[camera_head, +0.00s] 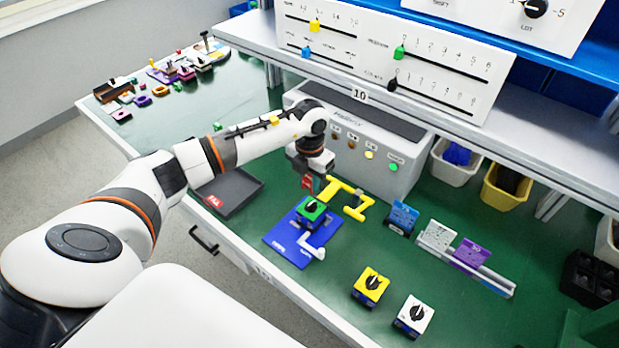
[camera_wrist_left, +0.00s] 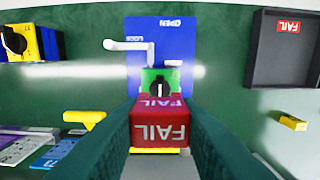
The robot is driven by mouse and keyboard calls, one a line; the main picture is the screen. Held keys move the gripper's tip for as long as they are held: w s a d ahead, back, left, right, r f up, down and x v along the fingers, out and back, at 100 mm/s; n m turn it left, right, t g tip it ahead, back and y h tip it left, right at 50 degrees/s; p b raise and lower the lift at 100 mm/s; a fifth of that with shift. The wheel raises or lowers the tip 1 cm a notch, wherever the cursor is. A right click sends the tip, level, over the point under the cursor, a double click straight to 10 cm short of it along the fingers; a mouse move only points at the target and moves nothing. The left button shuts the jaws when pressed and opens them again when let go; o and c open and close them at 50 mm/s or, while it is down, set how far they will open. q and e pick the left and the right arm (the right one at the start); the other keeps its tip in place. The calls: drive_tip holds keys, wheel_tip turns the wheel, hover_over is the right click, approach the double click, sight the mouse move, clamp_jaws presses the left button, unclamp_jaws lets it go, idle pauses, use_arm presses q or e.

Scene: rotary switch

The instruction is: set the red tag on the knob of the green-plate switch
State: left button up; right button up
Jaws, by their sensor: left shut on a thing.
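The green-plate switch (camera_head: 311,209) stands on a blue board, its black knob on top. In the left wrist view the green plate (camera_wrist_left: 149,75) and the black knob (camera_wrist_left: 160,88) show just beyond the red tag. The red tag (camera_wrist_left: 160,123), marked FAIL, is held between the fingers of my left gripper (camera_wrist_left: 160,130). In the head view the red tag (camera_head: 308,183) hangs from my left gripper (camera_head: 313,177), just above the switch. The tag hides part of the switch in the wrist view, and I cannot tell whether they touch. My right gripper is not in view.
The blue board (camera_head: 282,240) carries a white lever (camera_head: 314,248). A yellow piece (camera_head: 348,193) lies right of the switch. A dark FAIL tray (camera_head: 236,190) is on the left. A yellow-plate switch (camera_head: 370,288) and a white-plate switch (camera_head: 414,315) stand nearer the front. A grey box (camera_head: 375,160) stands behind.

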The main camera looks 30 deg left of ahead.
use_arm(q)
drive_tip(key=b, duration=0.5)
hover_over(310, 205)
drive_tip(key=shift+f, duration=2.9)
drive_tip(key=shift+f+b, duration=0.95)
drive_tip(key=shift+f, duration=0.2)
drive_tip(key=o, duration=1)
drive_tip(key=shift+r, duration=0.1)
wheel_tip(310, 205, up, 12)
drive_tip(key=shift+f+b, duration=0.1)
drive_tip(key=shift+b, duration=0.95)
